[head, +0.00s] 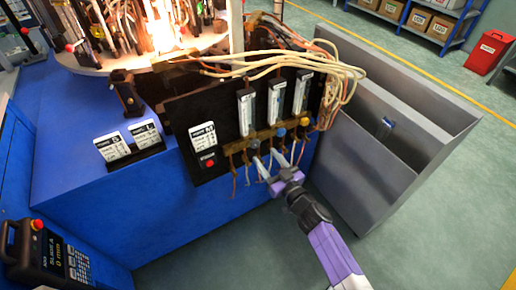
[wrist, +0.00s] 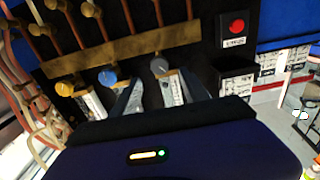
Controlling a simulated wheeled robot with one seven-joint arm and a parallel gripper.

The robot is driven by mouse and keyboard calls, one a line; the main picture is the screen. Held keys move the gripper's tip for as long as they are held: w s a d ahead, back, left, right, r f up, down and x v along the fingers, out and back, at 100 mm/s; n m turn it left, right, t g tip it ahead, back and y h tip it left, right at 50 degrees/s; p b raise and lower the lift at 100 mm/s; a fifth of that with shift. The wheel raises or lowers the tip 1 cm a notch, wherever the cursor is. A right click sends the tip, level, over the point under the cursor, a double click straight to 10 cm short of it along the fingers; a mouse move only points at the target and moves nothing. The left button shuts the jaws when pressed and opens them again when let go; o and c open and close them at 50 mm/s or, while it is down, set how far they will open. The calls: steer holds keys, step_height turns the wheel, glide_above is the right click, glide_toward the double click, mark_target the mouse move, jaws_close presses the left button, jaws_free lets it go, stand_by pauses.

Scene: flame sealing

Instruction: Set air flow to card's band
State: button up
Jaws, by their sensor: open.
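A black panel (head: 184,112) carries three upright glass flow tubes, left (head: 245,110), middle (head: 276,100) and right (head: 300,92). Below them are a grey knob (head: 253,145), a blue knob (head: 279,132) and a yellow knob (head: 305,121). My gripper (head: 266,158) is open and empty in front of the grey and blue knobs. In the wrist view the grey knob (wrist: 159,66) lies ahead between the fingers, apart from them as far as I can tell; the blue knob (wrist: 107,77) is left of it. A white card (head: 203,135) is on the panel; its small print and the tube readings are illegible.
Two white cards, left (head: 113,147) and right (head: 146,134), stand on the blue bench (head: 60,150). A red button (head: 207,161) is below the panel card. Cream hoses (head: 325,68) bunch at the right. A grey open bin (head: 365,150) stands close to the right of my arm.

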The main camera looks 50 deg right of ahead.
mark_target(256, 145)
steer(key=x, duration=0.5)
steer(key=shift+w+d+b, duration=0.1)
steer(key=shift+w+b, duration=0.2)
steer(key=shift+w, duration=0.1)
steer(key=shift+c, duration=0.2)
jaws_close()
